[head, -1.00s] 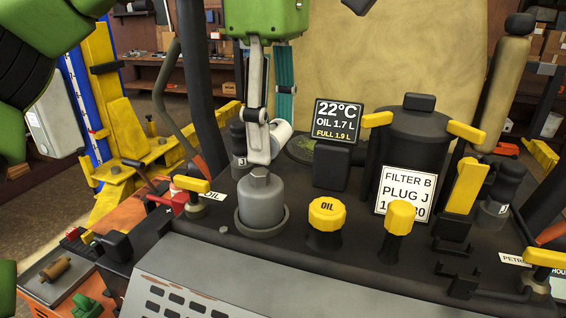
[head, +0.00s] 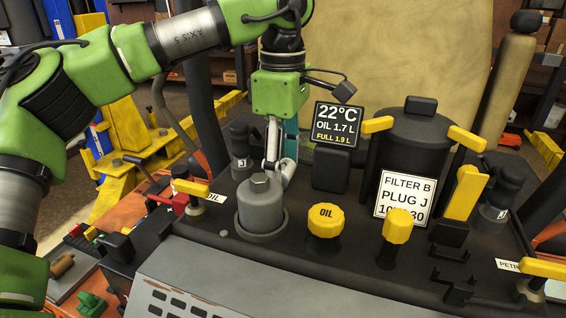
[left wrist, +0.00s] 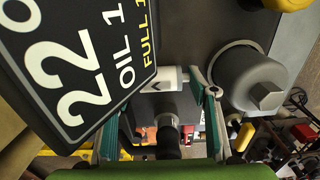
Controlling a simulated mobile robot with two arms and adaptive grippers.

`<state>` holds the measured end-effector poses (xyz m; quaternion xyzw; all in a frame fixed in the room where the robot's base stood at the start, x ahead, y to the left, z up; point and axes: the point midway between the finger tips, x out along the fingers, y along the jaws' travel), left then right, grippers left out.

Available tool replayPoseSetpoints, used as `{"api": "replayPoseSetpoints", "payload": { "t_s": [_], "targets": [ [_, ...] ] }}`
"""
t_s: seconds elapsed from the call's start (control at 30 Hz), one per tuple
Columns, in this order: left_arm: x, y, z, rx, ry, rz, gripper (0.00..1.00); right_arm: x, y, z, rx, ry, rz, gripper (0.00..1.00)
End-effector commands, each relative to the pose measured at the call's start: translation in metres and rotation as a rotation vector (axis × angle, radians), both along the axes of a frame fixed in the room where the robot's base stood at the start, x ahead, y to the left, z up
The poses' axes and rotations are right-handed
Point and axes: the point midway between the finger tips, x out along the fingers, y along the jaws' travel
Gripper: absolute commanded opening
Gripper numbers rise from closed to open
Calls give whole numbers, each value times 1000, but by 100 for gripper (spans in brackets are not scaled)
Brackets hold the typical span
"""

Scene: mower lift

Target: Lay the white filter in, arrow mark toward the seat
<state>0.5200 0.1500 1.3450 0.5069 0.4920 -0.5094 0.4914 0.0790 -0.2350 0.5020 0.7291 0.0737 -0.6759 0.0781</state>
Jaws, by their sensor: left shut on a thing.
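My left gripper (head: 281,168) points down behind the grey cap (head: 261,205) with the hexagonal top. It is shut on the white filter (head: 289,170), mostly hidden in the head view by the fingers and the cap. In the left wrist view the filter (left wrist: 172,77) lies between the fingertips of the left gripper (left wrist: 170,90). A dark arrow mark shows on its side and points to the left of that picture. Whether the filter touches anything below is unclear. My right gripper is not in view.
The display (head: 338,125) stands close right of the gripper; it also looms large in the left wrist view (left wrist: 85,65). A yellow lever (head: 190,187) is at left.

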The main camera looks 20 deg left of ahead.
Motion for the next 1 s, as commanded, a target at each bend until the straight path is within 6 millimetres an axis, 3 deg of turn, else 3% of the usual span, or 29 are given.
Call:
{"api": "replayPoseSetpoints", "payload": {
  "t_s": [0.23, 0.27, 0.3, 0.63, 0.77, 1.0],
  "targets": [
    [0, 0, -4, 0, 1, 0, 37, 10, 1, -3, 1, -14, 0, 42],
    [0, 0, -4, 0, 1, 0, 56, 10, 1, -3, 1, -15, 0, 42],
    [0, 0, -3, 0, 1, 0, 60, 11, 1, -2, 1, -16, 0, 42],
    [0, 0, -1, 0, 0, 1, 60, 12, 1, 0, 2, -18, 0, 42],
    [1, 0, 9, 0, -3, 3, 60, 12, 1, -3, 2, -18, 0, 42],
    [1, -1, 57, -2, -2, 2, 60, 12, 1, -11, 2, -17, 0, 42]
  ]
}}
